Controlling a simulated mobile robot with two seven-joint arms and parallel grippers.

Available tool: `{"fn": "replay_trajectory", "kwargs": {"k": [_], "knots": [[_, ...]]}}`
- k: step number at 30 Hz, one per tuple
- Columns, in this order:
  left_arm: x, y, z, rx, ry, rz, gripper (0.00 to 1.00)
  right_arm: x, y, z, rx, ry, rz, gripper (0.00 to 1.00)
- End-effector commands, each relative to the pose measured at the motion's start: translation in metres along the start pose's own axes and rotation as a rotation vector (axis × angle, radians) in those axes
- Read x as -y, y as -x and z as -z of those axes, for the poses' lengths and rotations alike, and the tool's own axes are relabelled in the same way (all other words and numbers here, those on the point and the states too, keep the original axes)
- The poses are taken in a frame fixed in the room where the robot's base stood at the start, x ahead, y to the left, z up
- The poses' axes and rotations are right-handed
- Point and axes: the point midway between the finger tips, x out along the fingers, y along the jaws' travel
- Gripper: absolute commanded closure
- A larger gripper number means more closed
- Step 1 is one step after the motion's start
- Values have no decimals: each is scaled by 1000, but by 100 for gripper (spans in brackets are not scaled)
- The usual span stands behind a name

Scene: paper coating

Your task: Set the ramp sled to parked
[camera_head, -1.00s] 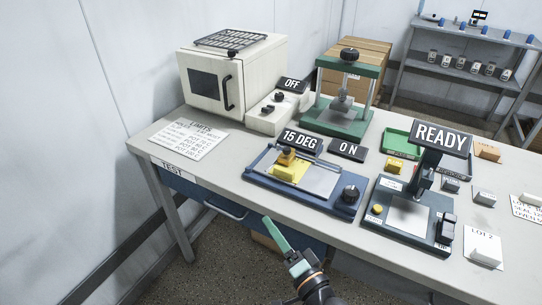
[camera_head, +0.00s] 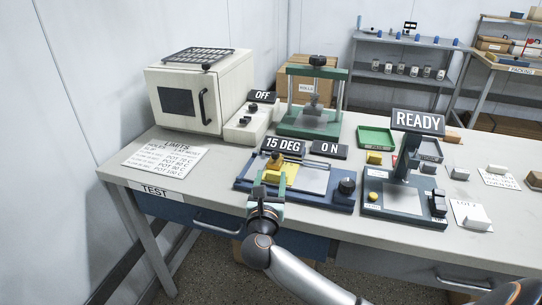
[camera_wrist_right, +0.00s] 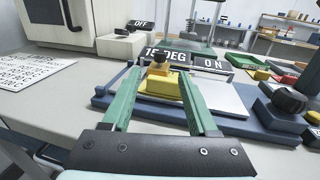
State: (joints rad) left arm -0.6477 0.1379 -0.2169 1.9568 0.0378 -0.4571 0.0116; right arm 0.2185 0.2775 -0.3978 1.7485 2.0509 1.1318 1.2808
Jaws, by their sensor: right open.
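The ramp sled (camera_head: 274,174) is a yellow block with a dark-knobbed brown top, at the left part of the blue ramp unit (camera_head: 325,202). The sled also shows in the right wrist view (camera_wrist_right: 160,86). A sign (camera_head: 286,146) behind the unit reads "15 DEG" and another (camera_head: 329,150) reads "ON". My right gripper (camera_head: 270,183) is open at the unit's front edge, with its green fingers pointing at the sled. In the right wrist view the fingers (camera_wrist_right: 160,74) appear on either side of the sled; contact is not clear. My left gripper is not in view.
A dark knob (camera_head: 347,187) stands at the unit's right end. A test stand (camera_head: 404,200) with a "READY" sign is to the right. A green press (camera_head: 312,122) and a white oven (camera_head: 200,95) stand behind. A limits sheet (camera_head: 165,158) lies left.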

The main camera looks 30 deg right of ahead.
Motion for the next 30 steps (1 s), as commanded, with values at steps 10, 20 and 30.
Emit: {"fn": "replay_trajectory", "kwargs": {"k": [10,20,30], "knots": [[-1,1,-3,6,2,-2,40,2,-70,-3,7,6,4,40],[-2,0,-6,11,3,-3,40,0,-111,-2,4,4,0,40],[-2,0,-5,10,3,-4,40,0,-116,-2,3,3,-1,40]]}}
